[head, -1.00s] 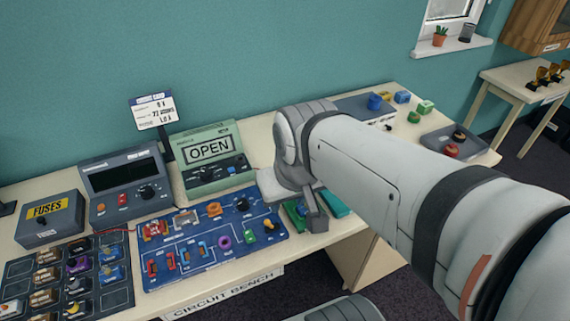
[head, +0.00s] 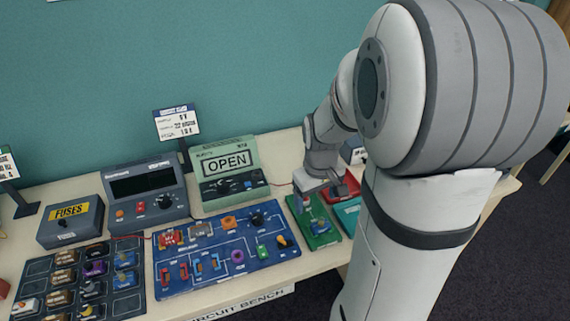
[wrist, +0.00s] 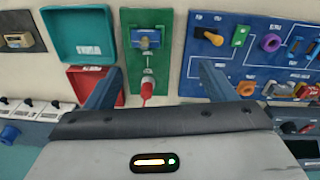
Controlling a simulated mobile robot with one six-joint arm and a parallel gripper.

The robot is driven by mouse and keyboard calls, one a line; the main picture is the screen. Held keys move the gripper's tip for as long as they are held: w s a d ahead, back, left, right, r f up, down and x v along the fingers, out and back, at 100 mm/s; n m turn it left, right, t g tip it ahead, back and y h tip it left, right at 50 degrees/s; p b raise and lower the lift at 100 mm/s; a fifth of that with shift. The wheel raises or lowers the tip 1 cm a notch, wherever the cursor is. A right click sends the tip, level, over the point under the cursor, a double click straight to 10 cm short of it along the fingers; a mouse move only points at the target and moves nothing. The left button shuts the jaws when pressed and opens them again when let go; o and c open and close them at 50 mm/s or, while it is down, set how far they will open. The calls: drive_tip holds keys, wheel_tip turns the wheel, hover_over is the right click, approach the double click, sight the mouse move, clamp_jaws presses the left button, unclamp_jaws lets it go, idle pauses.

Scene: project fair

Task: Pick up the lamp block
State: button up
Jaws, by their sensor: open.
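My gripper (wrist: 158,82) is open and empty; in the wrist view its two dark blue fingers stand wide apart over the green board (wrist: 133,72). Between the fingers is a small red rounded piece (wrist: 147,90) with a pale part, near one end of that board. I cannot tell for sure which piece is the lamp block. In the head view my gripper (head: 320,190) is low over the green board (head: 322,238), partly covering what lies on it.
A blue circuit board (head: 222,262) with several coloured parts lies to the left. A red tray (wrist: 108,78) and a teal tray (wrist: 79,46) stand close beside the green board. The green OPEN meter (head: 228,142) stands behind. My arm hides the table's right side.

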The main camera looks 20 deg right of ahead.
hover_over(322, 218)
drive_tip(key=shift+g, duration=0.3)
wheel_tip(322, 218, down, 4)
drive_tip(key=shift+a+f, duration=0.1)
drive_tip(key=shift+f, duration=0.35)
drive_tip(key=shift+f+p, duration=1.05)
drive_tip(key=shift+f, duration=2.75)
drive_tip(key=c, duration=1.2)
wheel_tip(322, 218, up, 9)
drive_tip(key=shift+r+b, duration=0.15)
drive_tip(key=shift+b, duration=0.6)
wheel_tip(322, 218, up, 4)
drive_tip(key=shift+f+p, duration=0.1)
drive_tip(key=shift+p, duration=0.9)
